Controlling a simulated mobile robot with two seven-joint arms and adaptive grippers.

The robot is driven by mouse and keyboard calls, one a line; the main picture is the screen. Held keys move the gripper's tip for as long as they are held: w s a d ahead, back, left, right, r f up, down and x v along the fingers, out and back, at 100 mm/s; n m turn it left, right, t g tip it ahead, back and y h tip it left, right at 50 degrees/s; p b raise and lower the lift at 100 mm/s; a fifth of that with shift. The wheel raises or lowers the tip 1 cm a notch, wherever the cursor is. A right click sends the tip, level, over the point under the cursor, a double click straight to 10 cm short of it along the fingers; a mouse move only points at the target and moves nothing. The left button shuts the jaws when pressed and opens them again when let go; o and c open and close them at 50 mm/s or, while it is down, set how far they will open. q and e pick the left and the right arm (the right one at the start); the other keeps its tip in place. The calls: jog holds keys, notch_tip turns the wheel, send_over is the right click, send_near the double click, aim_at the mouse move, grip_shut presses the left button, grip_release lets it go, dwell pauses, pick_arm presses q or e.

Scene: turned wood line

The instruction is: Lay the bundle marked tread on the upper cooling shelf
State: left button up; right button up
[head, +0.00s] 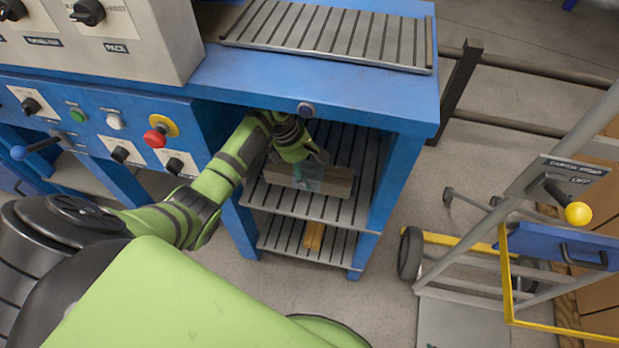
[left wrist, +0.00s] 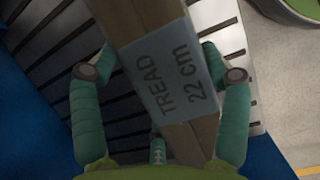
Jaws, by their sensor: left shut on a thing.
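The bundle marked tread (head: 338,184) is a brown wooden piece with a pale blue band. It is at the upper slatted cooling shelf (head: 287,203) under the blue bench; I cannot tell whether it touches the slats. In the left wrist view the bundle (left wrist: 139,22) runs lengthwise, and its band reads "TREAD 22 cm". My left gripper (head: 307,172) is inside the shelf bay and shut on the bundle. In the left wrist view its teal fingers (left wrist: 165,88) lie on both sides of the bundle. My right gripper is not in view.
A lower slatted shelf (head: 280,238) holds a yellowish wooden piece (head: 314,236). Blue posts (head: 381,190) frame the bay. A slatted tray (head: 325,35) is on the bench top. A hand cart (head: 470,240) stands at the right, with open floor between.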

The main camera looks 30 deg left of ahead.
aim_at(302, 166)
pick_arm(q)
notch_tip(302, 166, down, 3)
jog(key=shift+r+b, duration=0.15)
jog(key=shift+b, duration=0.35)
jog(key=shift+f, duration=0.2)
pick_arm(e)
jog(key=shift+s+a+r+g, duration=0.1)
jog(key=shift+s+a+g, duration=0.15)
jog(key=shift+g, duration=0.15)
pick_arm(q)
jog(key=o, duration=1.5)
jog(key=shift+f, duration=0.2)
jog(key=shift+a+r, duration=0.1)
jog(key=shift+r, duration=0.25)
jog(key=p+v, duration=0.2)
jog(key=v, duration=0.5)
jog(key=shift+s, duration=0.1)
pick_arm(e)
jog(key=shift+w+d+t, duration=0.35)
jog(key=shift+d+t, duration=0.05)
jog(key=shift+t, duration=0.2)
